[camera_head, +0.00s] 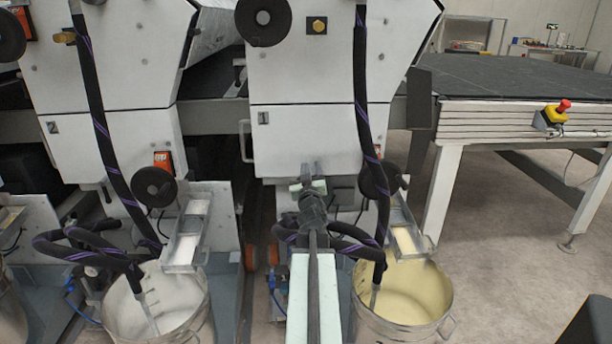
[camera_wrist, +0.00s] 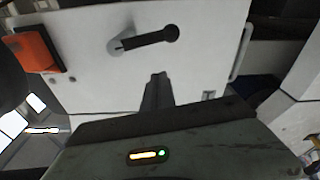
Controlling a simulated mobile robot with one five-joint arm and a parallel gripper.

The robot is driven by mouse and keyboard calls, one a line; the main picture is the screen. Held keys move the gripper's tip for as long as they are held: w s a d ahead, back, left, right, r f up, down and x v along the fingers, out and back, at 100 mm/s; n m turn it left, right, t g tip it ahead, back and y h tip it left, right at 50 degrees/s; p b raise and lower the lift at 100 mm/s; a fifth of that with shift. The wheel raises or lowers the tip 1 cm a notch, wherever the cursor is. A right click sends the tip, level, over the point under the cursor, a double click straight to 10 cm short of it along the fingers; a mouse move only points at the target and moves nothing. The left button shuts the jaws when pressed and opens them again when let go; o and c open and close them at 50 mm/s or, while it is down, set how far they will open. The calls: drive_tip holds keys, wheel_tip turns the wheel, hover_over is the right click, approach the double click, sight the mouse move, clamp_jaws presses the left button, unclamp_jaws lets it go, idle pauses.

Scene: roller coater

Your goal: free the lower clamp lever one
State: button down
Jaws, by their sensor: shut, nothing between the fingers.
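A clamp lever (camera_wrist: 145,40) with a black handle and a grey round pivot sits on the white panel in the wrist view. The black handle points right and slightly up in that picture, the pivot at its left end. My gripper (camera_wrist: 157,77) is shut and empty, its tips a short way below the lever in the picture and apart from it. In the head view my gripper (camera_head: 314,168) is in front of the lower white housing of unit 1 (camera_head: 310,140). My arm and gripper hide part of the panel there, and I cannot make out the lever in that view.
An orange switch box (camera_wrist: 38,48) and a metal handle (camera_wrist: 241,50) flank the lever. Black hoses (camera_head: 370,130) and a handwheel (camera_head: 380,180) are right of my gripper. Buckets (camera_head: 405,300) (camera_head: 150,310) stand below. Open floor (camera_head: 500,230) lies to the right.

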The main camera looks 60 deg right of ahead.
drive_tip(key=f+b, duration=0.3)
drive_tip(key=b, duration=0.1)
drive_tip(key=shift+w+d+f, duration=0.35)
drive_tip(key=shift+d+f, duration=0.05)
drive_tip(key=shift+w+r, duration=0.1)
